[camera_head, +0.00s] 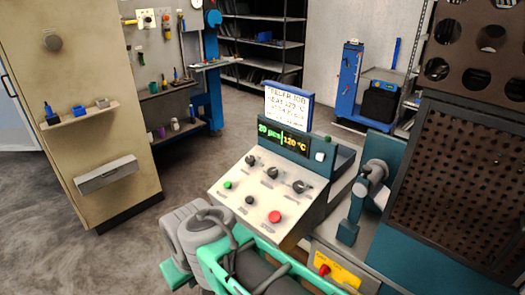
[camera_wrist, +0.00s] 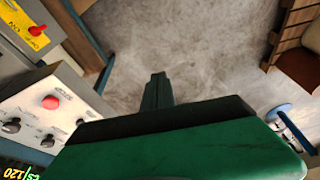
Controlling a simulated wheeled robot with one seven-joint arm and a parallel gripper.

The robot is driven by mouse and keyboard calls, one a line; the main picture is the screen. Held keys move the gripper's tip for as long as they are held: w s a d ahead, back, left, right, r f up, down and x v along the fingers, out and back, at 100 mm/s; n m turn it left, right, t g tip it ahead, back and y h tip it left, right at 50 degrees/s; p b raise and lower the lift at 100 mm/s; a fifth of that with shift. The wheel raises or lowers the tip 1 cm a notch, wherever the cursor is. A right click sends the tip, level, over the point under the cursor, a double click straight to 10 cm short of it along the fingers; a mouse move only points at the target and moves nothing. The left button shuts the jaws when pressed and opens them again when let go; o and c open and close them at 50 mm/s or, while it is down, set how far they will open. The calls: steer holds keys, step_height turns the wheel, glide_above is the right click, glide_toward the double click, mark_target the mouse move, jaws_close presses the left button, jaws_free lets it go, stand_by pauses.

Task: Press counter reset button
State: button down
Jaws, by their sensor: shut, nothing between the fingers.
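A sloped control console (camera_head: 240,190) stands in the middle of the head view. A lit display (camera_head: 282,137) on it reads "20 pcs" and "120 °C". A small pale square button (camera_head: 320,156) sits right of the display; I cannot read a label on it. The panel has several black knobs, a green button (camera_head: 227,185) and a red button (camera_head: 275,217). In the wrist view my gripper (camera_wrist: 157,88) is shut and empty, over bare floor. The console (camera_wrist: 60,85) is to its left, with the red button (camera_wrist: 50,102) and an upside-down display (camera_wrist: 22,172) at the lower left. The pale button is not visible there.
A sign board (camera_head: 288,108) rises behind the display. A yellow plate with a red switch (camera_head: 324,270) is at front right. A perforated dark machine guard (camera_head: 455,180) stands at right, a beige cabinet (camera_head: 75,130) at left. Floor behind the console is open.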

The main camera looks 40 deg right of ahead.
steer(key=w+d+f+m+t+b, duration=0.2)
steer(key=w+t+b, duration=0.1)
steer(key=w, duration=0.4)
steer(key=w+d+f+m+t+b, duration=0.1)
steer(key=w+d+f+t+b, duration=0.2)
steer(key=w, duration=0.4)
steer(key=w+d+r+m+t+b, duration=0.3)
steer(key=w+d+m+t+b, duration=0.2)
steer(key=w+d, duration=0.3)
steer(key=s+d+r+m+t+h+b, duration=0.2)
steer(key=d+m+h+b, duration=0.15)
steer(key=d, duration=0.45)
steer(key=s+d+r+m+t+h+b, duration=0.1)
steer(key=d+r+m+t+h+b, duration=0.15)
steer(key=d+m+h, duration=0.45)
steer(key=s+d+m+g+h+b, duration=0.2)
steer(key=s+d+m+h, duration=0.6)
steer(key=s+d, duration=0.4)
steer(key=shift+s+d+r+g, duration=0.3)
steer(key=shift+d+g, duration=0.35)
steer(key=shift+d, duration=0.3)
